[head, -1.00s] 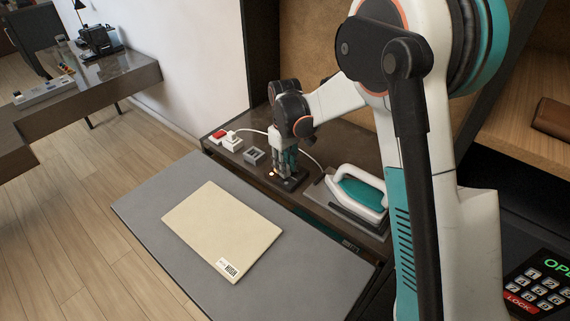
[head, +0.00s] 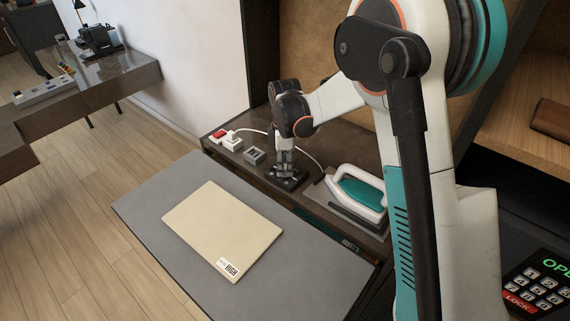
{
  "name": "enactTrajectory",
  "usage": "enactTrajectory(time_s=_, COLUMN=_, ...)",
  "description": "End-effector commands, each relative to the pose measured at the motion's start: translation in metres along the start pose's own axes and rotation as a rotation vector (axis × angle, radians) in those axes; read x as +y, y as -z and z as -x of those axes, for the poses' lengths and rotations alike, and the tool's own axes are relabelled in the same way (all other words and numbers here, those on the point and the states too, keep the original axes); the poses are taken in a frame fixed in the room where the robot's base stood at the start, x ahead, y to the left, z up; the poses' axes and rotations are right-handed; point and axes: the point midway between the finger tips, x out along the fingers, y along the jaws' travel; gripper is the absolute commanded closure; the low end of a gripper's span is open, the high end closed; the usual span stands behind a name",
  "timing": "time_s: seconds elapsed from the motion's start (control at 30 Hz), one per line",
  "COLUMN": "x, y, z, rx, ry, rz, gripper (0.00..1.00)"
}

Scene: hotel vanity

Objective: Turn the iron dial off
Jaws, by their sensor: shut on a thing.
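My gripper (head: 285,170) points straight down at a small black control base (head: 294,183) on the dark shelf. It is shut on the dial there, and its fingers hide most of the dial, so the dial's marking cannot be read. No lit lamp shows on the base. The teal and white iron (head: 362,194) rests on a grey plate just right of the base, apart from my gripper.
A red and white switch socket (head: 218,136), a white plug (head: 232,142) with a white cord and a small grey block (head: 254,156) stand left of my gripper. A grey board (head: 160,205) with a cream folder (head: 222,230) lies in front. A keypad (head: 540,290) is at lower right.

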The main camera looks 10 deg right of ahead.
Motion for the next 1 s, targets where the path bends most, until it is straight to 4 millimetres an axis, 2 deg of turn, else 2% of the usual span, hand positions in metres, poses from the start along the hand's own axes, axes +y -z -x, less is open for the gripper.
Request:
enactTrajectory(time_s=0.3, x=0.0008, y=0.0004, z=0.0003, rx=0.001, ry=-0.002, rz=0.084, gripper=0.99)
enactTrajectory(time_s=0.73, x=0.0007, y=0.0003, z=0.0003, rx=0.001, ry=-0.002, rz=0.092, gripper=0.99)
enactTrajectory(time_s=0.77, x=0.0007, y=0.0003, z=0.0003, rx=0.001, ry=-0.002, rz=0.092, gripper=0.73)
enactTrajectory(time_s=0.83, x=0.0007, y=0.0003, z=0.0003, rx=0.0, ry=-0.002, rz=0.092, gripper=0.58)
enactTrajectory(time_s=0.87, x=0.0006, y=0.0003, z=0.0002, rx=0.0, ry=-0.002, rz=0.092, gripper=0.54)
enactTrajectory(time_s=1.0, x=0.0004, y=0.0002, z=0.0001, rx=0.0, ry=-0.001, rz=0.092, gripper=0.54)
